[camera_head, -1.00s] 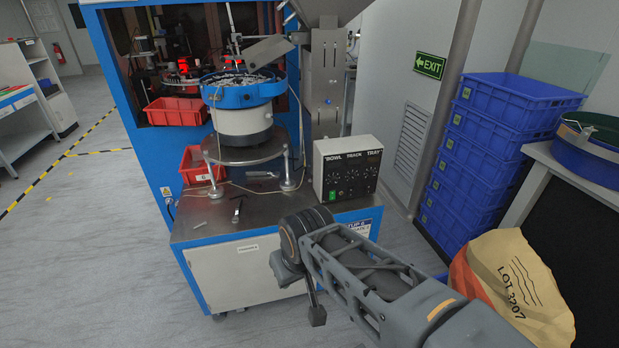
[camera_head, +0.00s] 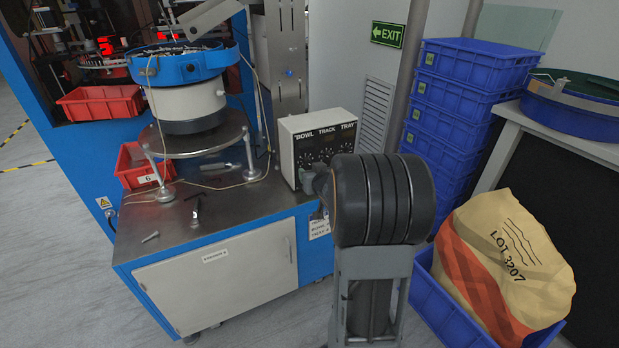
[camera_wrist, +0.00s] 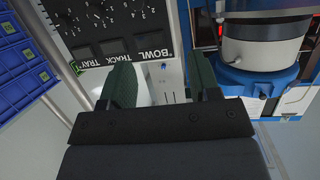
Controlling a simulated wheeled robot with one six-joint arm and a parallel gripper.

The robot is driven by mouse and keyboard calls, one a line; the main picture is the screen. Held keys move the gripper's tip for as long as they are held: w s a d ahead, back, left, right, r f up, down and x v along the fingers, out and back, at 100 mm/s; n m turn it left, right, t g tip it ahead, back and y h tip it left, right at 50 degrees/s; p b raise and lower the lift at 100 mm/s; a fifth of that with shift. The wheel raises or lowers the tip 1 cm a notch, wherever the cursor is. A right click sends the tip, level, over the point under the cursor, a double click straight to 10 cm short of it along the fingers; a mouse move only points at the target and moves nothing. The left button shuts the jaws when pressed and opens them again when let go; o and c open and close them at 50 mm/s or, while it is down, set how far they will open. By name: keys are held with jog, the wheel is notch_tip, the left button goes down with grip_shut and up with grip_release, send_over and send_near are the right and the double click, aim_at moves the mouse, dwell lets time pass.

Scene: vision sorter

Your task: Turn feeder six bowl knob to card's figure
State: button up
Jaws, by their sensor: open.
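The feeder control box (camera_head: 303,128), with a dark face lettered BOWL, TRACK and TRAY, stands on the bench. My arm covers the lower right of its face, and I cannot make out the bowl knob's setting. In the wrist view the box (camera_wrist: 92,30) appears upside down, with dial numbers and the BOWL lettering near the fingers. My gripper (camera_wrist: 159,62) is open and empty, its two dark green fingers apart beside the box's lettered edge. A white card (camera_head: 318,228) on the cabinet's front is partly hidden by my wrist; its figures are too small to read.
The blue-rimmed bowl feeder (camera_head: 187,100) stands left of the box on a round plate (camera_head: 200,142). A red bin (camera_head: 133,165) and loose tools lie on the bench (camera_head: 215,212). Stacked blue crates (camera_head: 455,105) and a LOT 3207 sack (camera_head: 510,260) are at right.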

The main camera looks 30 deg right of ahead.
aim_at(308, 164)
jog(key=d+f+t+y+b, duration=0.2)
jog(key=d+f+t+b, duration=0.15)
jog(key=d+f, duration=0.3)
jog(key=w, duration=1.3)
jog(key=shift+d+f, duration=0.15)
jog(key=shift+d, duration=0.25)
jog(key=shift+c, duration=0.2)
jog(key=shift+s, duration=0.1)
jog(key=c, duration=0.9)
